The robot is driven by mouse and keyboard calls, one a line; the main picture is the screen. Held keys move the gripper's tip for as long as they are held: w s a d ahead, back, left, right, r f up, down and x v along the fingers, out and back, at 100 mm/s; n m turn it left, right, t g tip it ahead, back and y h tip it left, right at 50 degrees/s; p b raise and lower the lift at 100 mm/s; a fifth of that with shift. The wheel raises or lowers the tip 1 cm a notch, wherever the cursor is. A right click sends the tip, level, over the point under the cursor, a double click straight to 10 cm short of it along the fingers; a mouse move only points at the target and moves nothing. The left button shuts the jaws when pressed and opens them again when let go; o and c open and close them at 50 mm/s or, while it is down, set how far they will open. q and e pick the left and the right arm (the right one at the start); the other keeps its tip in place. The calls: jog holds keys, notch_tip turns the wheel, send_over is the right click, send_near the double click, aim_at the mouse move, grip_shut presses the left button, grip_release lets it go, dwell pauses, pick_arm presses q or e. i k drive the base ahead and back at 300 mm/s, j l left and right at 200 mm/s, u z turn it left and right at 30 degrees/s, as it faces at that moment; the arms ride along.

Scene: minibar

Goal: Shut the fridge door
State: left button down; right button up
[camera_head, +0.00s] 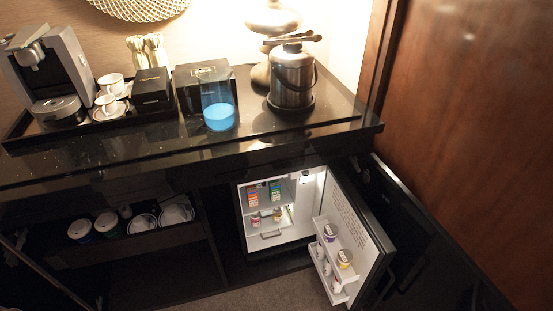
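The fridge (271,237) is built into the dark cabinet below the counter, at the lower middle of the head view. Its inside is white and lit, with several small items on its shelves. The fridge door (349,232) stands open, hinged on the right and swung out toward me. Its white inner face carries racks holding small items. The door's dark outer side faces right. Neither of my grippers shows in this view.
The black counter (150,160) above holds a coffee machine (48,70), cups, dark boxes, a blue-bottomed glass (218,108) and a metal ice bucket (291,78). An open dark cabinet door (425,235) stands right of the fridge door. Carpet (280,295) shows in front.

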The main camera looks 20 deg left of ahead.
aim_at(359, 233)
jog(key=j+u, duration=0.1)
jog(key=j, duration=1.15)
